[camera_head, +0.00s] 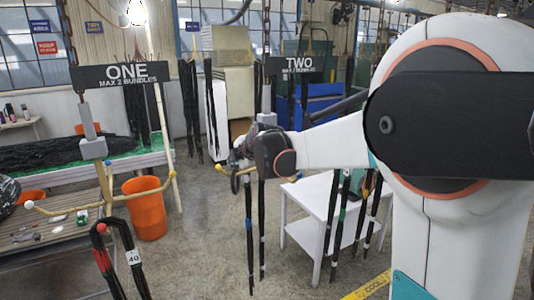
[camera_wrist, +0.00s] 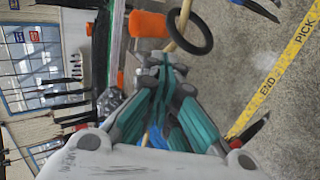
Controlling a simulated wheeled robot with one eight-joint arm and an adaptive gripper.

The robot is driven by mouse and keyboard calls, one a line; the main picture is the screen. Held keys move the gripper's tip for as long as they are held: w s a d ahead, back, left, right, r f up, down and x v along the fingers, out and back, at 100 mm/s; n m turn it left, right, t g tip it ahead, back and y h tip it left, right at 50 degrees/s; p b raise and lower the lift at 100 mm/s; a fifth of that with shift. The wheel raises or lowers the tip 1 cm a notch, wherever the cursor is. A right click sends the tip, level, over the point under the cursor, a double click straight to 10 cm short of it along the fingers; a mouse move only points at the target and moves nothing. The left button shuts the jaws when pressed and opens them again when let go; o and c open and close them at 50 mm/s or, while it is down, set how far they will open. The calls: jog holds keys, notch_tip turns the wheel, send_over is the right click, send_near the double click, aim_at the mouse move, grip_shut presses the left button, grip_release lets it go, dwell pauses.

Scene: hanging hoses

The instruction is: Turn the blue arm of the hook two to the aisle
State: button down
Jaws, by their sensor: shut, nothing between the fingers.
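The sign TWO (camera_head: 300,65) hangs right of centre, with a grey hook block (camera_head: 267,118) below it. My gripper (camera_head: 240,152) is at the left side of this hook. In the wrist view my gripper (camera_wrist: 165,62) has its teal fingers together with nothing held. A tan rod (camera_wrist: 182,28) with a black ring (camera_wrist: 188,33) shows just beyond the fingertips. A blue patch (camera_wrist: 156,136) shows between the finger links; I cannot tell what it is.
Long black hoses (camera_head: 248,225) hang below my gripper. A white table (camera_head: 310,207) stands behind, with banded hoses (camera_head: 346,215) hanging in front of it. At left are sign ONE (camera_head: 127,74), its yellow-armed hook (camera_head: 104,188) and an orange bin (camera_head: 146,207). The floor between is clear.

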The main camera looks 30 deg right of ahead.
jog(key=s+d+r+p, duration=0.1)
jog(key=s+r+p, duration=0.2)
jog(key=s, duration=1)
jog(key=shift+s+d+r, duration=0.3)
jog(key=shift+d+r, duration=0.1)
jog(key=shift+r, duration=0.2)
dwell(0.4)
jog(key=shift+w, duration=0.1)
